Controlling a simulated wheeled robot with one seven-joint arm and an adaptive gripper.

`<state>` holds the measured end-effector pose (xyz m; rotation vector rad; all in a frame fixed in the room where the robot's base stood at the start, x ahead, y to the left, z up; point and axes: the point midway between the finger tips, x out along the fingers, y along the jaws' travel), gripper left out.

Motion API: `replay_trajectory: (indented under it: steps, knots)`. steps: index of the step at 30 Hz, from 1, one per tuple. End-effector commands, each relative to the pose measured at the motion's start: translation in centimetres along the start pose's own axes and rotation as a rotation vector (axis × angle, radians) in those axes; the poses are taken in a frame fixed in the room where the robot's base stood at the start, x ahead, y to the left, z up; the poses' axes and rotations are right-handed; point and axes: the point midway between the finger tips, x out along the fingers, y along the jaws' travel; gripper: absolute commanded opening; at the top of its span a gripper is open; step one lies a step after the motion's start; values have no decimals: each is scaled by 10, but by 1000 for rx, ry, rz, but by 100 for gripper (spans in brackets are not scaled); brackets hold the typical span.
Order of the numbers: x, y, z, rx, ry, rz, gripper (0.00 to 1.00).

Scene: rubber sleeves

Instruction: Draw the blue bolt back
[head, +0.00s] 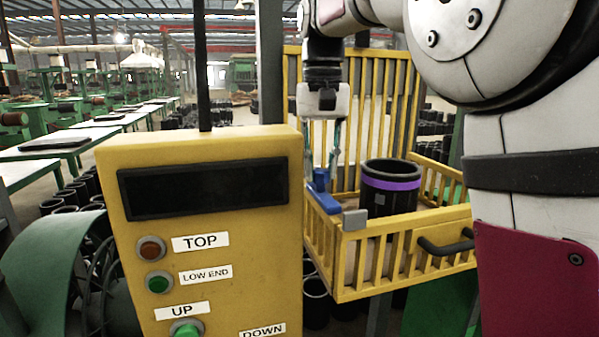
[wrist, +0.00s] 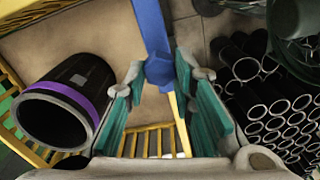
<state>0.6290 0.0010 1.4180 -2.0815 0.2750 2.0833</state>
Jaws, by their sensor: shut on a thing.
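The blue bolt (head: 321,198) lies along the left top rail of the yellow cage (head: 352,294). My gripper (head: 324,165) points down over it. In the wrist view the bolt shows as a long blue bar (wrist: 151,25) with a wider blue knob (wrist: 160,72). The knob is between the fingers of my gripper (wrist: 160,80), which are shut on it. Parts of the bolt are hidden by the fingers in the head view. A grey block (head: 354,220) sits at the near corner of the cage, in line with the bolt.
A black sleeve with a purple band (head: 390,184) stands in the cage; it also shows in the wrist view (wrist: 62,103). A yellow control box (head: 215,260) stands close on the left. Stacked black tubes (wrist: 270,95) lie outside the cage.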

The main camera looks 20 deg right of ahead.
Motion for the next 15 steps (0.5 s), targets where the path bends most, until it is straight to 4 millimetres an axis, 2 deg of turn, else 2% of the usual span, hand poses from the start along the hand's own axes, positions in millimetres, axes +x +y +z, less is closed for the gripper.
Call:
replay_trajectory:
  steps: [1, 3, 13, 14, 15]
  knots:
    - [1, -1, -9, 2, 3, 0, 0]
    - [0, -3, -13, 1, 3, -1, 0]
    - [-1, -4, -16, -1, 10, -4, 0]
    - [-1, -4, -16, -1, 10, -4, 28]
    - [-2, -4, -16, -1, 10, -4, 37]
